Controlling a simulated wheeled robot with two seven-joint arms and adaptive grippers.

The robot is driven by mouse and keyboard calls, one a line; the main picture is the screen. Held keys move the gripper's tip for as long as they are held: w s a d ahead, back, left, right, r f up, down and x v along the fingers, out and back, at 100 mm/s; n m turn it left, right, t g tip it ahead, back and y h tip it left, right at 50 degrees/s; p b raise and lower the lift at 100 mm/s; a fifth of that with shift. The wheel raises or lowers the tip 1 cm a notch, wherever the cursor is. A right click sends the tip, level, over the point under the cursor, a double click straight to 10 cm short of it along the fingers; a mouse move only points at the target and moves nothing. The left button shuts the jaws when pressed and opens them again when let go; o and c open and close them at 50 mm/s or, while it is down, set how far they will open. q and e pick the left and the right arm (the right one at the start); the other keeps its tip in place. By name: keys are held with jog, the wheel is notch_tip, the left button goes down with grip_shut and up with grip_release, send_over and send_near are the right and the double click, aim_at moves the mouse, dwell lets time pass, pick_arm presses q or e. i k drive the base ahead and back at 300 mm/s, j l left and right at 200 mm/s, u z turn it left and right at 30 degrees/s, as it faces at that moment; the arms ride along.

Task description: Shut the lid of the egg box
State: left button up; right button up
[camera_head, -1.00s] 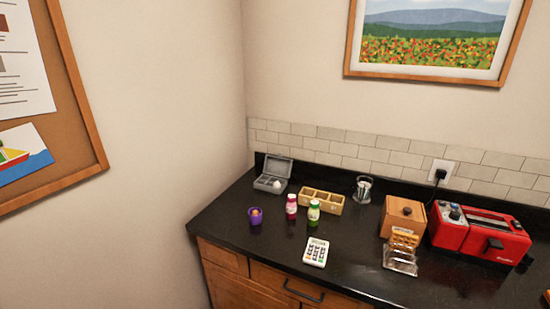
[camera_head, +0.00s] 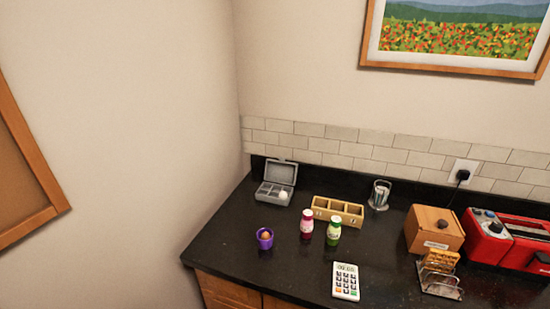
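The grey egg box (camera_head: 264,193) stands at the back left of the black counter, close to the wall. Its lid (camera_head: 281,172) is open and leans up at the back. A white egg (camera_head: 283,195) sits in the right part of the box; the other compartments that show look empty. A purple cup (camera_head: 265,238) with a brownish, egg-like thing in it stands in front of the box, apart from it. Neither of my grippers is in view.
On the black counter (camera_head: 230,250), a wooden compartment tray (camera_head: 338,211), pink bottle (camera_head: 307,224), green bottle (camera_head: 333,231), white calculator-like pad (camera_head: 346,281), metal holder (camera_head: 379,195), wooden box (camera_head: 433,229), toast rack (camera_head: 440,272) and red toaster (camera_head: 490,239) stand right of the egg box.

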aim_at(281, 172)
jog(key=i+j, duration=0.15)
jog(key=i+j+u, duration=0.1)
jog(key=u, duration=0.3)
jog(key=i+u, duration=0.25)
jog(key=u, duration=0.15)
jog(key=i+u, duration=0.15)
jog(key=u, duration=0.2)
